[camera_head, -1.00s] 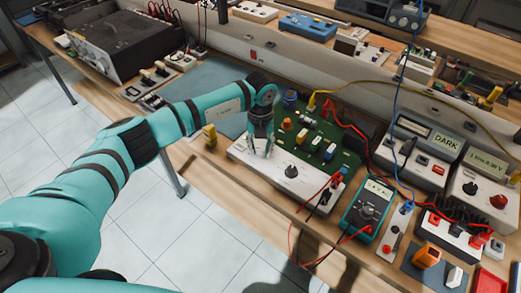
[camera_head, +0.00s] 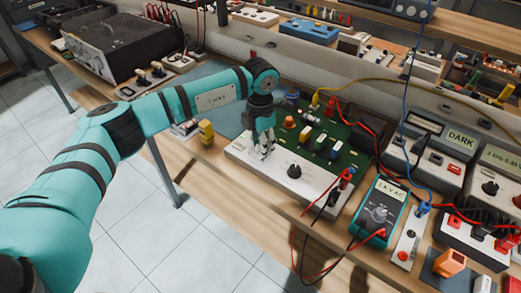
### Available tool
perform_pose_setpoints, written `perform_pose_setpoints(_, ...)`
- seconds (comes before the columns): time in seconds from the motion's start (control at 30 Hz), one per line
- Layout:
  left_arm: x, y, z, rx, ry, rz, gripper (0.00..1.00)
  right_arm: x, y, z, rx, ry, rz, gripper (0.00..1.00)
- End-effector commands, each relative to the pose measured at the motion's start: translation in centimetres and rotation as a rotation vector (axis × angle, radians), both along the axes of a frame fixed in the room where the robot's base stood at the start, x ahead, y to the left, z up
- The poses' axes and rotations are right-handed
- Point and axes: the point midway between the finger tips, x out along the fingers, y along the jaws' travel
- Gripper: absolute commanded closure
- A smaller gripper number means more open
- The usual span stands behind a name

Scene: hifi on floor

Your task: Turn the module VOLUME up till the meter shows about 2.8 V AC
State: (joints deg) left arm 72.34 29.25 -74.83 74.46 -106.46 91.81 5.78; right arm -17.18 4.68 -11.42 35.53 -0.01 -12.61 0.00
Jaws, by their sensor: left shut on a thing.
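The module is a green circuit board (camera_head: 347,158) with a white front panel (camera_head: 312,198). A black knob (camera_head: 294,171) stands bare near the middle of the panel. My left gripper (camera_head: 265,154) points down at the panel's left part and is shut on a knob there, which its fingers mostly hide; I cannot read its label. The teal meter (camera_head: 379,209) lies right of the module, with a lit display (camera_head: 387,188) whose digits are too small to read surely; it seems to end in "V AC". My right gripper is not in view.
Red and black leads (camera_head: 308,262) loop over the bench's front edge by the meter. A box reading DARK (camera_head: 428,140) and a switch strip (camera_head: 408,236) stand to the right. A yellow block (camera_head: 206,133) stands left of the module.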

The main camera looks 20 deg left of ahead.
Motion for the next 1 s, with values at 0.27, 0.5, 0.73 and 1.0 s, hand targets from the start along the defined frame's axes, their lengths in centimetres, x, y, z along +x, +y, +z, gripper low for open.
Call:
perform_pose_setpoints(0.27, 0.1, 0.0, -0.2, 0.000, -0.003, -0.233, 1.00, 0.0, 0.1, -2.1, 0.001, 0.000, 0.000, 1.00)
perform_pose_setpoints(0.5, 0.1, 0.0, -0.1, 0.000, -0.003, -0.374, 1.00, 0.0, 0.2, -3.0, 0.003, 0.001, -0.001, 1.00)
perform_pose_setpoints(0.73, 0.1, 0.0, 0.0, 0.000, -0.001, -0.445, 1.00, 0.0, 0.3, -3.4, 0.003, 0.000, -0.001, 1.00)
perform_pose_setpoints(1.0, 0.1, 0.0, 0.1, 0.000, -0.001, -0.466, 1.00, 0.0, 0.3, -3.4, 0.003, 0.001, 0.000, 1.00)
